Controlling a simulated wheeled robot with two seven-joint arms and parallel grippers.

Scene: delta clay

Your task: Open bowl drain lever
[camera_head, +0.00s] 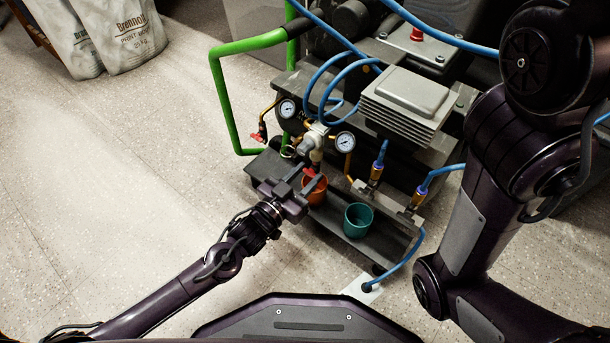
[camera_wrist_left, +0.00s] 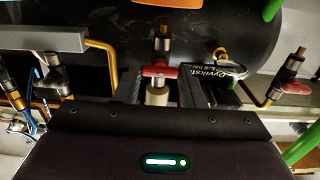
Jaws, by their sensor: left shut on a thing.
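The fingers hide part of the lever in the head view. My right arm is at the right, but its gripper is out of view.
A second red lever (camera_head: 258,137) is left of the gauges; it also shows in the wrist view (camera_wrist_left: 296,87). A teal cup (camera_head: 358,219) stands right of the orange one on the dark shelf. A green pipe (camera_head: 222,95) and blue hoses (camera_head: 320,85) surround the machine.

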